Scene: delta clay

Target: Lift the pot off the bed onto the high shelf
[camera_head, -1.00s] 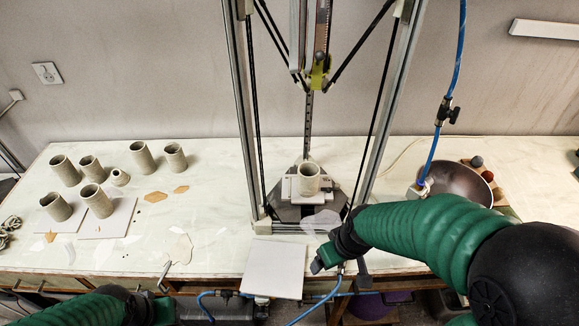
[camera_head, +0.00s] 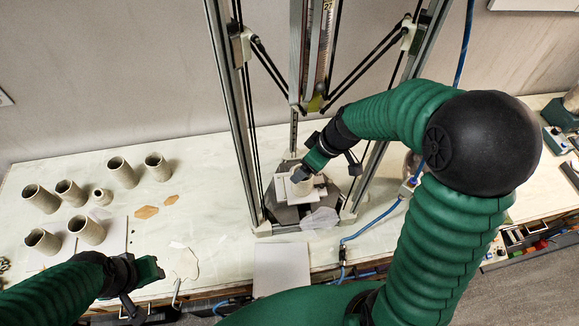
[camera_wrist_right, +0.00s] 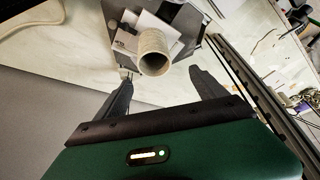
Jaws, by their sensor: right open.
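The pale grey clay pot (camera_head: 303,186) stands upright on white slabs on the dark bed (camera_head: 287,213) of the delta printer. My right gripper (camera_head: 300,175) is at the pot from above and partly hides it. In the right wrist view the pot (camera_wrist_right: 153,62) lies ahead, between the lines of my two open fingers (camera_wrist_right: 161,73), with a gap on either side. My left gripper (camera_head: 152,272) is over the table's front left; its jaws are not clear. A pale ledge-like strip (camera_head: 533,4) shows high on the wall; I cannot tell whether it is the shelf.
The printer's metal posts (camera_head: 238,130) and thin black rods flank the bed. Several clay cylinders (camera_head: 122,172) stand on the left of the table. A blue hose (camera_head: 378,222) runs right of the bed. A white board (camera_head: 281,270) lies at the front edge.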

